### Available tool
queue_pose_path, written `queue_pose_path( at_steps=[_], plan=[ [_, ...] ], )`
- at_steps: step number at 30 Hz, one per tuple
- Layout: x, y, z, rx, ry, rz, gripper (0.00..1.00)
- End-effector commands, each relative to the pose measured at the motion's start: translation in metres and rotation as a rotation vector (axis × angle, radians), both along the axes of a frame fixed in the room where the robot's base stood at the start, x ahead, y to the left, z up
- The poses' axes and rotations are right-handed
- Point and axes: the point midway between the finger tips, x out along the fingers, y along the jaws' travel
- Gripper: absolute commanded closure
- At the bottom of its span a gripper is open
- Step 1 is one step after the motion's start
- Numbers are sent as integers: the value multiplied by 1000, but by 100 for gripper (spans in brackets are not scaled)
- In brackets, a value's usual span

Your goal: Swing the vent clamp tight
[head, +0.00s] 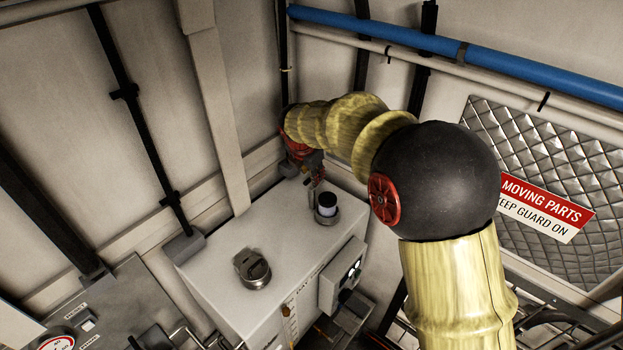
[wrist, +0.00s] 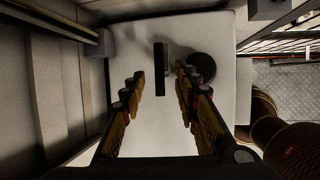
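The vent (head: 326,206) is a short dark round fitting with a pale collar on top of the pale cabinet, near its back corner. In the wrist view it is a dark disc (wrist: 201,67) right of centre. A dark straight bar (wrist: 159,60), seemingly the clamp handle, stands left of the disc; a small link seems to join them. My gripper (wrist: 160,84) is open, fingers either side of the bar's near end. I cannot tell whether they touch it; gaps show on both sides. In the head view my gripper (head: 314,174) is over the cabinet's back corner, partly hidden by my arm.
The cabinet top (head: 215,262) is mostly bare, with a second round capped fitting (head: 254,269) nearer the front. A box (head: 342,276) sticks out from its side. Walls stand close behind. A blue pipe (head: 520,66) and a quilted metal guard with a warning sign (head: 545,207) are at right.

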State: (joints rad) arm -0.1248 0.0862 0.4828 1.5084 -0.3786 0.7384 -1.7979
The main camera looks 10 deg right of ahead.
Motion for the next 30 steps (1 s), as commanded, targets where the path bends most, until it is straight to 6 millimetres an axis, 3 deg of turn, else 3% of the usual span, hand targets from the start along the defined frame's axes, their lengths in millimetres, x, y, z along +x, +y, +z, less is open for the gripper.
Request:
queue_pose_path(
  at_steps=[3,9,20,30],
  plan=[
    [6,-4,-19,1,3,-3,69],
    [15,-8,-36,1,1,-2,69],
    [17,-9,-41,2,0,-2,69],
    [16,-9,-41,2,0,-3,88]
  ],
)
